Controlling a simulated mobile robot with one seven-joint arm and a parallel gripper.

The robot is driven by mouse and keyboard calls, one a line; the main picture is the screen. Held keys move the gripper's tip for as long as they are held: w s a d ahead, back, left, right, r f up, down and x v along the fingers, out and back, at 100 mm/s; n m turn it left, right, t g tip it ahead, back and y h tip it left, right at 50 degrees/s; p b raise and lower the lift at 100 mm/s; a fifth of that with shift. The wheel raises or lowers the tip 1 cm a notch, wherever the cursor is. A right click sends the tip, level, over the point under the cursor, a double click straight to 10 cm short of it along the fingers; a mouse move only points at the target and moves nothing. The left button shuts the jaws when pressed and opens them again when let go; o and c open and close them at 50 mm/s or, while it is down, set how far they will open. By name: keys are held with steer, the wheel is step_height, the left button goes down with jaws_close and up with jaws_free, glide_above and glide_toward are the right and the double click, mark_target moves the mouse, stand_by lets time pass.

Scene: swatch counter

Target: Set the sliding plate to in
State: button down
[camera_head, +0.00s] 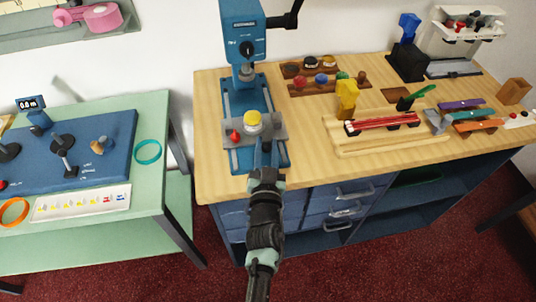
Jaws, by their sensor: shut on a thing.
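The sliding plate (274,129) is a grey crosspiece on the blue base rails (235,100) of a blue press. It sits toward the front half of the rails, forward of the press head (246,48). A yellow-topped round piece (252,120) stands on the plate, and a red knob (234,136) is at its left. My gripper (265,148) is at the front edge of the plate, right of centre, shut on the plate's front part. The exact grip spot is small and partly hidden by my gripper.
The press has a black lever (287,20) at upper right. Racks of small jars (318,81), a yellow block (346,96) and a red-railed holder (383,122) stand on the wooden counter (215,170) to the right. A green table (150,190) with a blue panel stands left.

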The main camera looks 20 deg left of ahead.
steer(key=shift+s, duration=0.1)
steer(key=c, duration=0.6)
jaws_free()
steer(key=shift+d, duration=0.1)
steer(key=p+v, duration=0.1)
steer(key=v, duration=1.2)
